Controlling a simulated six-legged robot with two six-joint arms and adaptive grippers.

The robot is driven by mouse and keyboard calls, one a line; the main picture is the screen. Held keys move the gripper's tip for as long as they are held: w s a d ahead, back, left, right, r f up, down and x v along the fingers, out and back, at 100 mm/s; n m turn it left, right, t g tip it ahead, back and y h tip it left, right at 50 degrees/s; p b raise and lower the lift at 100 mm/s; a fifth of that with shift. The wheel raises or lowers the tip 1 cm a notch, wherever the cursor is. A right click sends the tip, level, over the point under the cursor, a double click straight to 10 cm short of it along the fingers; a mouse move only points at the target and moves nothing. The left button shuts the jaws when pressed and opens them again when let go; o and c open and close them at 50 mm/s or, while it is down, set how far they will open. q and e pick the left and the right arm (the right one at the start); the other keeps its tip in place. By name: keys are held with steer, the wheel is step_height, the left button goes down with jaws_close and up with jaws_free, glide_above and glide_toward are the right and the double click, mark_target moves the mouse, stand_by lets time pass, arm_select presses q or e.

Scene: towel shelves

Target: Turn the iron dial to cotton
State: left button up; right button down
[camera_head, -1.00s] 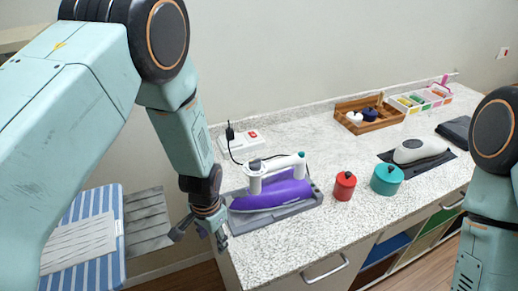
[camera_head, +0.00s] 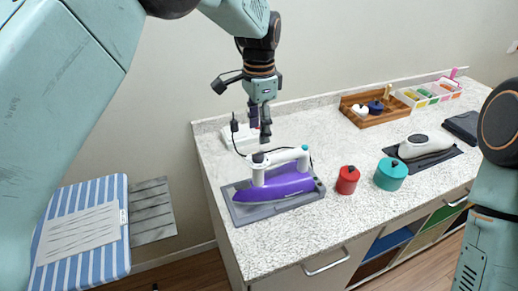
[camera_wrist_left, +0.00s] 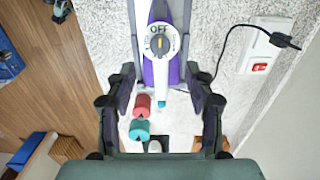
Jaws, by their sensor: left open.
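The iron (camera_head: 280,185), purple with a white handle, lies on a grey tray (camera_head: 244,213) on the counter. Its dial (camera_head: 258,157) is a small dark knob at the handle's left end. In the left wrist view the dial (camera_wrist_left: 160,44) is a round knob in a ring of labels, with OFF readable at the top; the other labels are too small to read. My left gripper (camera_head: 259,130) is open and empty, above the dial and apart from it. Its spread fingers flank the purple iron (camera_wrist_left: 160,70) in the wrist view. My right gripper is out of sight.
A red pot (camera_head: 347,180) and a teal pot (camera_head: 390,174) stand right of the iron. A white switch box (camera_wrist_left: 262,58) with a cord is behind it. A wooden tray (camera_head: 365,121) and a second appliance (camera_head: 425,146) are farther right.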

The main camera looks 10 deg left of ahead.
mark_target(258, 153)
arm_select(q)
steer(key=f, duration=0.4)
steer(key=f+p, duration=0.1)
steer(key=f, duration=0.2)
steer(key=shift+s+a, duration=0.15)
steer(key=shift+a, duration=0.1)
steer(key=shift+d+f, duration=0.25)
steer(key=shift+f, duration=0.05)
steer(key=shift+a, duration=0.1)
steer(key=shift+c, duration=0.2)
steer(key=shift+a, duration=0.15)
steer(key=c, duration=0.3)
jaws_close()
